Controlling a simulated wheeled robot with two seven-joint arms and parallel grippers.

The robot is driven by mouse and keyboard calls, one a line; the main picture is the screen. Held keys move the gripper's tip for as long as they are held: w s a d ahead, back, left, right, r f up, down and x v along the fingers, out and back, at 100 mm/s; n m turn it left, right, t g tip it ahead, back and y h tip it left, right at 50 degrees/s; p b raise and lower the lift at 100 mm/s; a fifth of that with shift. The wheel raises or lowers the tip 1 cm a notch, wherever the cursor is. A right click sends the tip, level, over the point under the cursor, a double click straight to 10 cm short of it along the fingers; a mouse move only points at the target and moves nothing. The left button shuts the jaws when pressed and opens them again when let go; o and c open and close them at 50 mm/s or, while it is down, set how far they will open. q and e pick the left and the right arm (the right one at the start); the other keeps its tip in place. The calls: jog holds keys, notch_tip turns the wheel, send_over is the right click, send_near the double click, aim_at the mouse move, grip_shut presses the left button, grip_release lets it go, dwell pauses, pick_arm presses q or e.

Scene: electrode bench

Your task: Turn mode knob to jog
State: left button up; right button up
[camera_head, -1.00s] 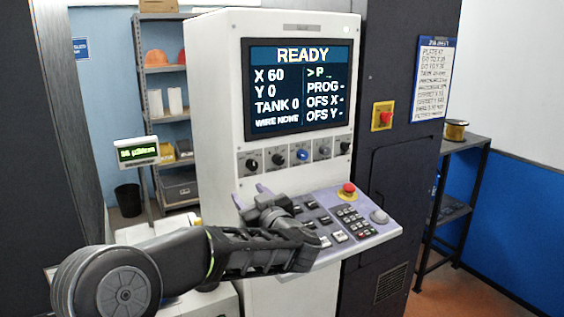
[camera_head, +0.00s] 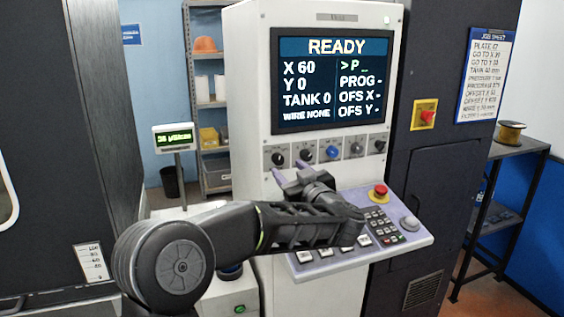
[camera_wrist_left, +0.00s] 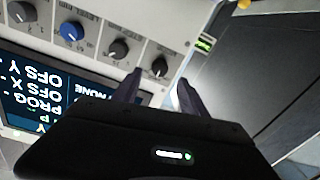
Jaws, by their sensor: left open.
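A row of knobs runs under the screen on the machine's white front panel. From left in the head view are a black knob (camera_head: 277,158), a second black knob (camera_head: 303,154), a blue knob (camera_head: 332,151), then a grey and a black one. Their labels are too small to read, so I cannot tell which is the mode knob. My left gripper (camera_head: 291,173) is open and empty, just below the two leftmost knobs. In the left wrist view the leftmost knob (camera_wrist_left: 160,66) lies just beyond the gap between the fingertips (camera_wrist_left: 159,82). My right gripper is not in view.
The screen (camera_head: 333,80) reads READY. A sloped keypad console (camera_head: 330,262) with a red emergency button (camera_head: 379,192) juts out below my left forearm. Another red button on a yellow plate (camera_head: 424,115) is on the dark cabinet. A small display (camera_head: 174,138) stands at left.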

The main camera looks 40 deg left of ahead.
aim_at(280, 161)
pick_arm(q)
jog(key=p+x, duration=0.1)
jog(key=x, duration=0.4)
jog(key=shift+w+a, duration=0.2)
jog(key=shift+a, duration=0.15)
jog(key=shift+c, duration=0.4)
grip_shut()
